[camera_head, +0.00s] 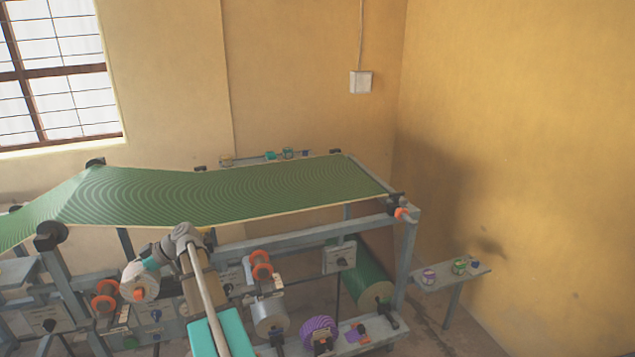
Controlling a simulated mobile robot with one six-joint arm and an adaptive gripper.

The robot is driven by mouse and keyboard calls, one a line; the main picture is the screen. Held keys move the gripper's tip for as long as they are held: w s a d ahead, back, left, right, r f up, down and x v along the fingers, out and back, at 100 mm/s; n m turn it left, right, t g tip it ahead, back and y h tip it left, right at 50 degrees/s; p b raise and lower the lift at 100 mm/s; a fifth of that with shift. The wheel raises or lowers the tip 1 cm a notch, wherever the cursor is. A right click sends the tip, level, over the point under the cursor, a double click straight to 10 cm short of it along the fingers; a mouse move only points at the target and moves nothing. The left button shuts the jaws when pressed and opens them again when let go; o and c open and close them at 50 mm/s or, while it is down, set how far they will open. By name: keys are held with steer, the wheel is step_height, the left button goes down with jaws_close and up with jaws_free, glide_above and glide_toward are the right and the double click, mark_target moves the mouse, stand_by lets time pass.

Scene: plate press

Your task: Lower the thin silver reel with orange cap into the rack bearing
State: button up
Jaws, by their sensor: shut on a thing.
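My arm reaches up from the bottom of the head view and bends left, with my gripper (147,268) at the pale silver reel (145,283). The reel has an orange cap (139,294) at its near end. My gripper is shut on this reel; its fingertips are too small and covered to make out. The reel is in front of the grey rack (232,247), at its left part. I cannot tell whether it touches a bearing.
Orange-flanged reels (261,265), a silver roll (269,316), a purple roll (319,332) and a green roll (369,287) crowd the rack. A green patterned sheet (220,193) runs above. A small side table (450,275) with jars stands right.

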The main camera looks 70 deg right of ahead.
step_height(320, 180, up, 11)
steer(key=p, duration=0.9)
steer(key=shift+f, duration=0.1)
